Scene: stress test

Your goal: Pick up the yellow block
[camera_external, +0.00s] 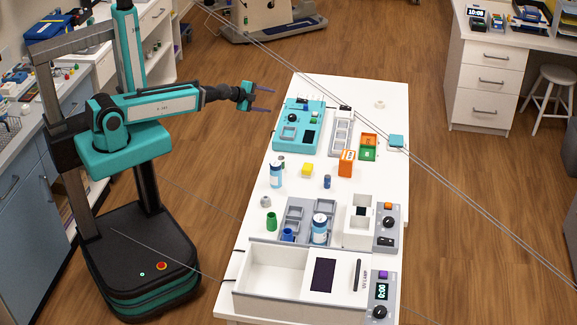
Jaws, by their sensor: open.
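The yellow block (308,169) lies on the white table (385,190), near its middle. It stands between a blue and white bottle on its left and an orange box on its right. My gripper (264,101) is open and empty. It is at the far left side of the table, level with the teal device and beyond the block in the picture. The gripper is apart from the block, and its fingers point right. The block's top and front side show and nothing covers it.
The blue and white bottle (276,175) and the orange box (347,163) stand close to the block, with a small blue bottle (327,182) in front. A teal device (298,127) is behind it. A grey tray (296,213) and a white bin (277,268) fill the near part.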

